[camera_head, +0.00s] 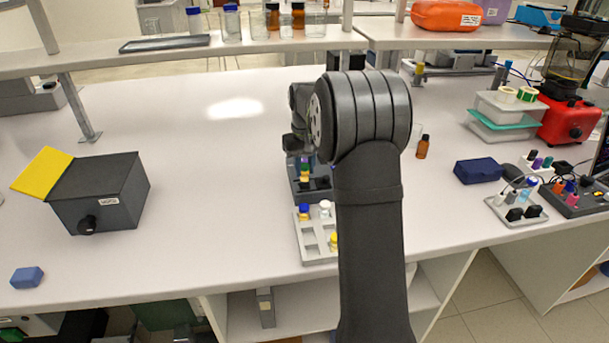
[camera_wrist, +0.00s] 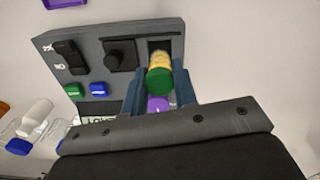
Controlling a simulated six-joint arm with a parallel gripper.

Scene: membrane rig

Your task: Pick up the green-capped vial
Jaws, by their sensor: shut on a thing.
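The green-capped vial (camera_wrist: 160,72) has a yellow body. In the wrist view it is between the two fingers of my gripper (camera_wrist: 160,82), which is shut on it, with the green cap toward the camera. The vial is in front of a dark opening on a grey rig (camera_wrist: 85,48); I cannot tell whether its far end is still inside. In the head view the rig (camera_head: 299,188) stands behind the vial tray, and my arm hides much of the gripper.
The rig's face carries a black knob (camera_wrist: 120,54), a switch, and green, blue and purple buttons. A grey tray (camera_head: 313,250) holding blue-, white- and yellow-capped vials is in front. A dark box with a yellow flap (camera_head: 100,190) stands left; the table between is clear.

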